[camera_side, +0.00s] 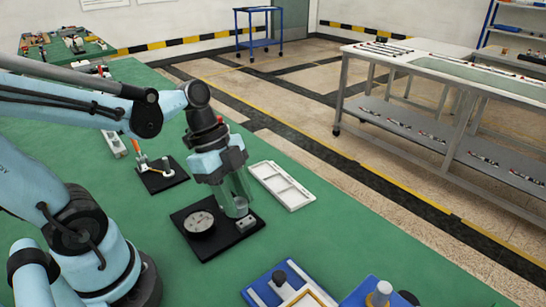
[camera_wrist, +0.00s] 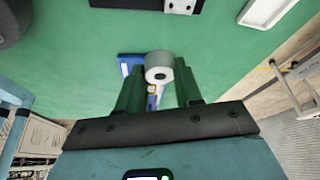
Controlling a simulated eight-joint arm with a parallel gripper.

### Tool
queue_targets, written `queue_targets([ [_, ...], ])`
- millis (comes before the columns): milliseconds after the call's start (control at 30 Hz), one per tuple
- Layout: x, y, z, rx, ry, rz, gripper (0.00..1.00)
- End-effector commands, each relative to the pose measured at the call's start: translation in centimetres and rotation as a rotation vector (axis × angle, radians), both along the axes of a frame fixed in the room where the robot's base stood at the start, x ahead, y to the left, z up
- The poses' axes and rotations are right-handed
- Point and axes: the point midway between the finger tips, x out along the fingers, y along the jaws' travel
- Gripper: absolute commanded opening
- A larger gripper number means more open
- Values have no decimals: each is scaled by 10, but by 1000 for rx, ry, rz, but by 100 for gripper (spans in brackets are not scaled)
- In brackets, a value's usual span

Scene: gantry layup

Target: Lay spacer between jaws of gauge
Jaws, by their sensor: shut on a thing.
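My gripper (camera_side: 236,206) points down over the gauge, its two greenish fingers shut on a grey round spacer (camera_side: 241,205). In the wrist view the spacer (camera_wrist: 158,64) sits between the fingertips (camera_wrist: 159,80), with a dark hole in its end. The gauge has a black base plate (camera_side: 221,244), a round dial (camera_side: 199,222) and a small metal block (camera_side: 246,223). In the side view the spacer overlaps the plate near the block; its height above it is hard to tell. In the wrist view, only part of the gauge plate (camera_wrist: 130,3) and the block (camera_wrist: 182,5) shows, at the top edge.
A white compartment tray (camera_side: 283,186) lies right of the gauge and looks empty. A toggle clamp on a black base (camera_side: 162,176) stands behind.

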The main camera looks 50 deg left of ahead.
Motion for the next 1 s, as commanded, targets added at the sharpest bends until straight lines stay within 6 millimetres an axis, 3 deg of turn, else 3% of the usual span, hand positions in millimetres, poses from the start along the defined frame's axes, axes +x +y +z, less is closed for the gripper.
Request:
queue_targets([
  [500,27,59,-38,0,-1,4,0],
  [767,30,66,-47,0,0,1,0],
  [1000,30,66,-71,0,-1,1,0],
])
